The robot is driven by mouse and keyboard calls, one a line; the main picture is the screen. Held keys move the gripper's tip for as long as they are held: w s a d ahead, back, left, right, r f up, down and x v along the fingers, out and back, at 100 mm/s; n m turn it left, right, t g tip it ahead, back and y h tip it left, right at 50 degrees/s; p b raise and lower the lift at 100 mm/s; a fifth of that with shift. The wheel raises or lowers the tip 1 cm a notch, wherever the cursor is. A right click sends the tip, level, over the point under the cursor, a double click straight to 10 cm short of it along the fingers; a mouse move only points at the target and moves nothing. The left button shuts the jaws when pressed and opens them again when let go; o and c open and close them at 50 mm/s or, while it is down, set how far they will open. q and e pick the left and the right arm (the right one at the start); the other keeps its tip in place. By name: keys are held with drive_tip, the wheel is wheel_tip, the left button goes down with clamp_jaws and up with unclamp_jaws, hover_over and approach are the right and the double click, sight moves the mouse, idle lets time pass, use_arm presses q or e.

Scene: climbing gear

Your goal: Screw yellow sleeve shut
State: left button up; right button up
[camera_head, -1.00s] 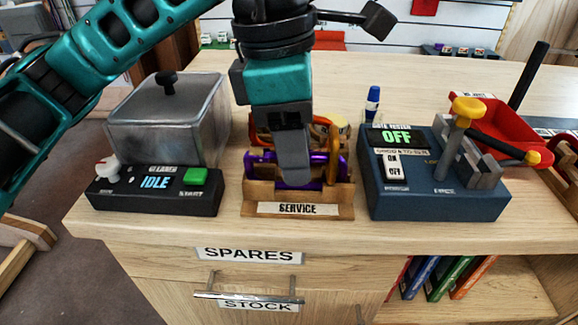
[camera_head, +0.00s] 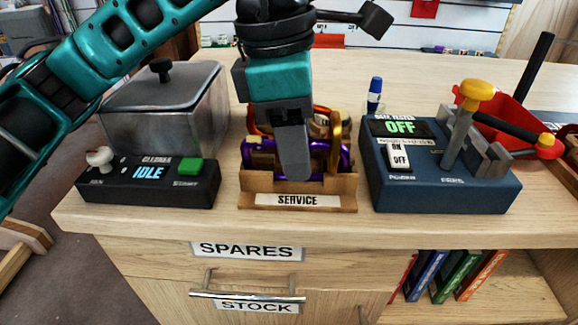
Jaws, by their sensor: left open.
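My left gripper (camera_head: 293,165) points down over the wooden SERVICE rack (camera_head: 254,200) in the head view. It is open, though only one finger shows clearly. Several carabiners stand in the rack: a purple one (camera_head: 262,155) at the front, an orange one (camera_head: 259,117) behind, and a gold-yellow one (camera_head: 340,128) on the right. The gripper stands in front of the purple carabiner and hides part of it. I cannot make out a yellow sleeve or whether the fingers touch anything. My right gripper is not in view.
Left of the rack stands a metal tank (camera_head: 165,105) with a black IDLE control box (camera_head: 150,187). On the right stands a blue gate tester (camera_head: 440,190) reading OFF, with a red tray (camera_head: 510,125) behind. A small blue-capped bottle (camera_head: 374,92) stands behind the tester.

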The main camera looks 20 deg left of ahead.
use_arm(q)
drive_tip(key=shift+s+d+f, duration=0.2)
drive_tip(key=shift+s+f, duration=0.25)
drive_tip(key=shift+s, duration=0.3)
drive_tip(key=shift+r, duration=0.1)
drive_tip(key=shift+w+r+p, duration=0.15)
drive_tip(key=shift+r+p, duration=0.35)
drive_tip(key=shift+r, duration=0.3)
drive_tip(key=shift+r+p, duration=0.45)
drive_tip(key=shift+r, duration=0.25)
drive_tip(key=shift+w+a, duration=0.1)
drive_tip(key=shift+w+a, duration=0.15)
drive_tip(key=shift+w, duration=0.35)
drive_tip(key=shift+f, duration=0.1)
